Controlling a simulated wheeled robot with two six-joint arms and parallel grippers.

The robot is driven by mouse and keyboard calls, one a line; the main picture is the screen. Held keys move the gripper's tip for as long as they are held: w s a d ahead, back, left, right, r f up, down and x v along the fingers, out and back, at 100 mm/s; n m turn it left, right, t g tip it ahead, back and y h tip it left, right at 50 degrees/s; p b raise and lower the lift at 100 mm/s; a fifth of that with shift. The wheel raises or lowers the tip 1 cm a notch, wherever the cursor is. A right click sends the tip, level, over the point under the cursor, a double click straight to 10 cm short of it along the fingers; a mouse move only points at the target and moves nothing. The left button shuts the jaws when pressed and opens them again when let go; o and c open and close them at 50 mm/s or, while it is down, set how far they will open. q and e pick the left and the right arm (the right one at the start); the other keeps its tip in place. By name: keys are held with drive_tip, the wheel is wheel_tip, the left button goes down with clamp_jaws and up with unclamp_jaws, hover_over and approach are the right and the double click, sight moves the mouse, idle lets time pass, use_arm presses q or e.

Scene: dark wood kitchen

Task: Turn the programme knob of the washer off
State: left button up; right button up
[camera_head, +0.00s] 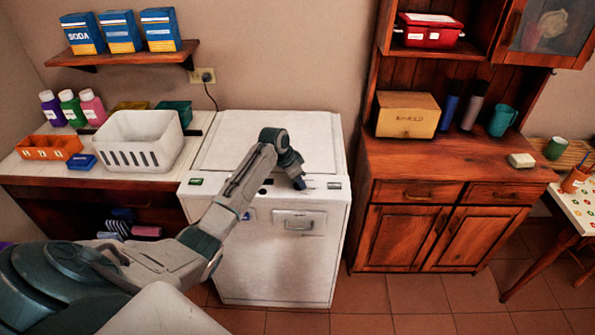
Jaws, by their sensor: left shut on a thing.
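The washer (277,265) is a white box-shaped machine against the wall, with a control strip along its top front edge. My left arm reaches in from the lower left, across the washer's front left part. My left gripper (298,183) points down at the control strip, right of its middle. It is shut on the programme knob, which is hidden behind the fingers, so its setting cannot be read. My right gripper is not in view.
A white basket (139,141) and an orange holder (48,147) stand on the counter to the left. A wooden cabinet (400,238) stands close to the right of the washer. Tiled floor (420,315) is clear in front. A shelf (125,56) carries blue soda boxes.

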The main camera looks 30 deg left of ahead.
use_arm(q)
drive_tip(key=n+p, duration=0.1)
drive_tip(key=n+y+p, duration=0.1)
drive_tip(key=n+p, duration=0.1)
drive_tip(key=shift+d+r+n+t, duration=0.15)
drive_tip(key=shift+r+n+t, duration=0.15)
drive_tip(key=shift+n, duration=0.1)
drive_tip(key=n+y+p, duration=0.1)
drive_tip(key=n+p, duration=0.1)
drive_tip(key=shift+d+n, duration=0.1)
drive_tip(key=shift+n, duration=0.2)
drive_tip(key=n, duration=0.1)
drive_tip(key=n+y, duration=0.1)
drive_tip(key=shift+f+n+p, duration=0.2)
drive_tip(key=shift+n+p, duration=0.1)
drive_tip(key=shift+w+n+y, duration=0.1)
drive_tip(key=shift+n+y, duration=0.7)
drive_tip(key=shift+n, duration=0.7)
drive_tip(key=o, duration=0.9)
drive_tip(key=shift+o, duration=0.2)
drive_tip(key=shift+d, duration=0.1)
